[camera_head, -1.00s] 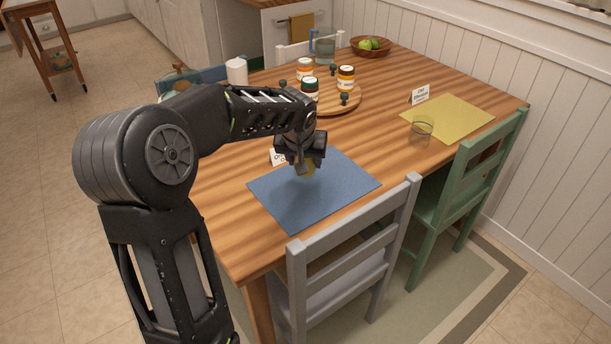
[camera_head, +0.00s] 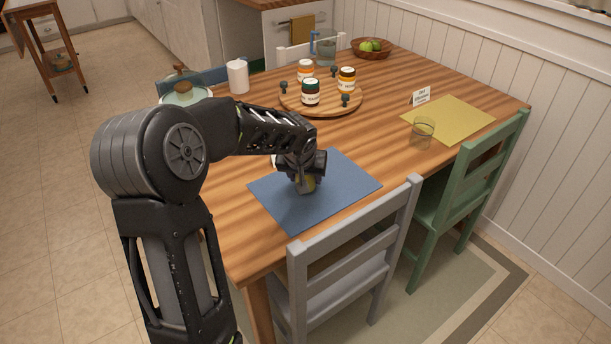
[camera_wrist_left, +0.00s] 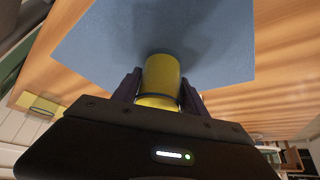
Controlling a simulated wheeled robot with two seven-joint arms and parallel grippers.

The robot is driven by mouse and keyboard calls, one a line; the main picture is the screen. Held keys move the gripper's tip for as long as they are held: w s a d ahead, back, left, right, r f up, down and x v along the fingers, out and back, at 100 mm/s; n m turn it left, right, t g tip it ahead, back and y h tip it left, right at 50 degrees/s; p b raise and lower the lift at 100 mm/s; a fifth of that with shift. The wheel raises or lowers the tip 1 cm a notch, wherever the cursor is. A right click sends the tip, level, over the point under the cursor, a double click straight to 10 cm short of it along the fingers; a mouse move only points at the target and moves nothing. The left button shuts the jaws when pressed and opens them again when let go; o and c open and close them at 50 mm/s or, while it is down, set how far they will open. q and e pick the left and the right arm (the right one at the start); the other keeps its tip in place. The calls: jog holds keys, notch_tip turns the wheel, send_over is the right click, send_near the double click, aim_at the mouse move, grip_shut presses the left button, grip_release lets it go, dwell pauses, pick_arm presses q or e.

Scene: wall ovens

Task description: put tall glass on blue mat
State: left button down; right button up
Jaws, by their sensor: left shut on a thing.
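My left gripper (camera_head: 304,178) is over the middle of the blue mat (camera_head: 340,189), which lies on the near part of the table. It is shut on the tall glass (camera_head: 305,187), a see-through cylinder with a yellow tint. The glass also shows between the fingers in the left wrist view (camera_wrist_left: 160,80), with the mat (camera_wrist_left: 105,45) beyond it. Its base is at or just above the mat; I cannot tell if they touch. Its upper part is hidden by the gripper. My right gripper is not in view.
Another clear glass (camera_head: 422,133) stands by the yellow mat (camera_head: 455,120). A round wooden tray (camera_head: 325,106) with several jars, a white cup (camera_head: 238,76) and a fruit bowl (camera_head: 371,48) are farther back. A grey chair (camera_head: 350,240) stands at the near edge.

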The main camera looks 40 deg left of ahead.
pick_arm(q)
jog(key=shift+f, duration=0.15)
jog(key=c, duration=0.6)
grip_release()
jog(key=shift+s+d+r, duration=0.1)
jog(key=shift+s+r, duration=0.1)
jog(key=shift+r, duration=0.5)
jog(key=v, duration=1.1)
jog(key=shift+f, duration=0.1)
jog(key=shift+p, duration=0.3)
